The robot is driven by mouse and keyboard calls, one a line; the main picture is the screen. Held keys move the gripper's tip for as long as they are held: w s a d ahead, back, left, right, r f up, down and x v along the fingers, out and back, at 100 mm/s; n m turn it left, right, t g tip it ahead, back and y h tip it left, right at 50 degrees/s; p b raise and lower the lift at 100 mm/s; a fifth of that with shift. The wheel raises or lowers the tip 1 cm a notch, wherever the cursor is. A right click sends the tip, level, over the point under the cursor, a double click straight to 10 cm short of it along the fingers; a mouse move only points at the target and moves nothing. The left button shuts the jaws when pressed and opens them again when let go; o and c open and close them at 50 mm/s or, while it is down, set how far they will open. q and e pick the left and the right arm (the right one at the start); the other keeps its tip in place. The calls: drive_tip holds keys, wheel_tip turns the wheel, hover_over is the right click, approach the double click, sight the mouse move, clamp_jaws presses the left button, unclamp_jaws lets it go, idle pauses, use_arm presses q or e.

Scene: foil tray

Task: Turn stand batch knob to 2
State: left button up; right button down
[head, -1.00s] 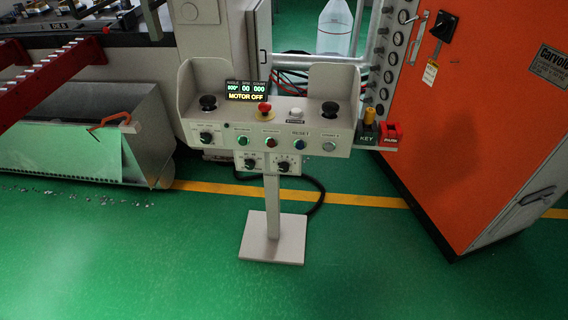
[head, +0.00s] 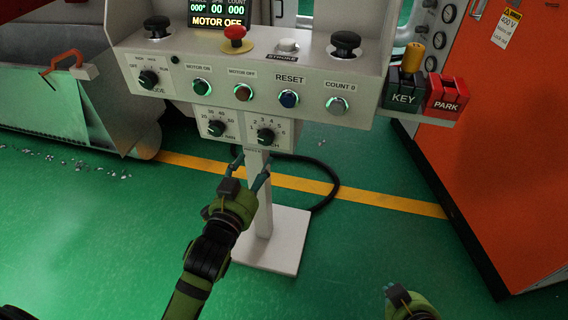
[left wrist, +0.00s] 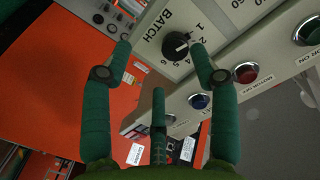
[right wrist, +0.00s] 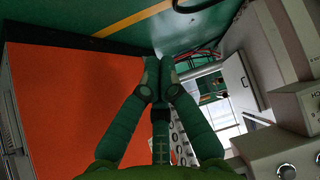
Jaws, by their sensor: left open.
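The batch knob (head: 265,136) is a small black dial on the right plate under the stand's panel. In the left wrist view the knob (left wrist: 176,46) shows beside its BATCH label, with numbers around it and a pale pointer mark; I cannot read its setting surely. My left gripper (head: 250,168) is open and empty, just below and in front of the knob. In the left wrist view its spread fingers (left wrist: 160,50) lie either side of the knob, apart from it. My right gripper (right wrist: 159,65) has its fingertips together, empty, low at the right, away from the stand.
A similar knob (head: 217,128) sits close left of the batch knob. Above are lit push buttons, a red emergency stop (head: 235,38) and black palm buttons. KEY and PARK blocks (head: 446,92) stick out right. An orange cabinet (head: 490,150) stands right; the floor in front is clear.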

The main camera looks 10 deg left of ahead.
sight(264, 140)
use_arm(q)
drive_tip(key=shift+t, duration=0.4)
drive_tip(key=w, duration=0.2)
drive_tip(key=w+r+b, duration=0.1)
drive_tip(key=w, duration=0.1)
drive_tip(key=w+r, duration=0.1)
drive_tip(key=w, duration=0.1)
drive_tip(key=shift+w+d+b, duration=0.15)
drive_tip(key=shift+d+b, duration=0.05)
drive_tip(key=shift+b, duration=0.15)
drive_tip(key=shift+w, duration=0.2)
use_arm(e)
drive_tip(key=w+a+r+t+y, duration=0.1)
drive_tip(key=w+a+r+t, duration=0.2)
drive_tip(key=w+r+t, duration=0.2)
wheel_tip(264, 140, up, 4)
drive_tip(key=shift+a+f+n+y, duration=0.15)
drive_tip(key=shift+f+n+y, duration=0.15)
drive_tip(key=shift+y, duration=0.1)
drive_tip(key=shift+w, duration=0.1)
use_arm(q)
drive_tip(key=c, duration=1.1)
